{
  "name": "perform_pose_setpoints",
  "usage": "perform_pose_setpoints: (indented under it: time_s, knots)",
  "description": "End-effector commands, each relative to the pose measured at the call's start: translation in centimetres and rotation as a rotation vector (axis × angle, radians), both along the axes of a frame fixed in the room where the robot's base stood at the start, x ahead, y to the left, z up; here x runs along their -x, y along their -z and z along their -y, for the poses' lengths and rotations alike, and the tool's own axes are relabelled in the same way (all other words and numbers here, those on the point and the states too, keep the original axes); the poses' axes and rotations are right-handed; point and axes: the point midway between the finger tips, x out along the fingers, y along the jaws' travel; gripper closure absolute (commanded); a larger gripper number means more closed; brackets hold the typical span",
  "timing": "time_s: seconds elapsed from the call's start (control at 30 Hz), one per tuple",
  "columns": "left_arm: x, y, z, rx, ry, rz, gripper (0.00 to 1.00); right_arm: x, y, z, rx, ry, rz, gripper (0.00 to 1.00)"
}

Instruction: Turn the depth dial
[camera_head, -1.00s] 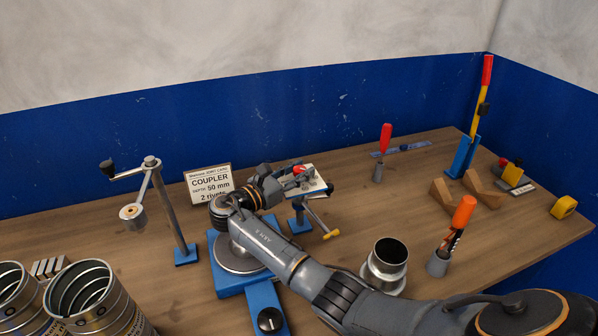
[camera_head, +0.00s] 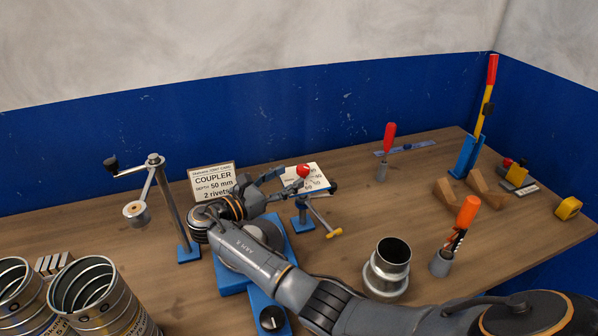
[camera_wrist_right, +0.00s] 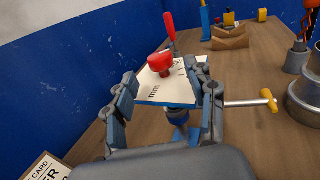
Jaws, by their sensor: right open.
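The depth dial is a white plate (camera_head: 315,179) with printed numbers and a red knob (camera_head: 303,170), on a blue stand (camera_head: 301,222). In the wrist view the plate (camera_wrist_right: 163,90) reads "mm", and the red knob (camera_wrist_right: 160,63) stands on it. My right gripper (camera_head: 279,184) is open, its fingers pointing at the dial from the left. In the wrist view the two fingers (camera_wrist_right: 168,90) stand apart, with the plate and knob seen between them. No contact with the knob shows. My left gripper is not in view.
A yellow-ended crank handle (camera_head: 334,233) sticks out below the dial. The coupler card (camera_head: 212,182) stands left of my gripper. A blue-based machine (camera_head: 284,262) lies under my arm. A metal collar (camera_head: 387,268) and a cup with an orange-handled tool (camera_head: 441,262) stand to the right.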

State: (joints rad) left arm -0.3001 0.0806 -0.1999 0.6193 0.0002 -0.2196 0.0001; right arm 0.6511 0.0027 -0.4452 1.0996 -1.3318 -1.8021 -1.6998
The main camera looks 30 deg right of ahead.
Motion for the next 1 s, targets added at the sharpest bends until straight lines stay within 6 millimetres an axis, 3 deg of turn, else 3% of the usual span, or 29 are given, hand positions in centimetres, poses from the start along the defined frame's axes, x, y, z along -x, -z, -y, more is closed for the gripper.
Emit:
perform_pose_setpoints:
  time_s: [0.1, 0.33, 1.0]
  knots:
    - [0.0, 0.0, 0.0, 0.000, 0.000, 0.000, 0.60, 0.3, 0.0, -2.6, 0.000, -0.002, 0.001, 0.44]
    - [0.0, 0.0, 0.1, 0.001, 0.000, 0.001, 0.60, 0.8, -0.1, -5.5, 0.001, -0.001, 0.002, 0.44]
    - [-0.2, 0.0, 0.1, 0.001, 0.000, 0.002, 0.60, 1.0, 0.0, -5.9, 0.001, 0.000, 0.001, 0.44]
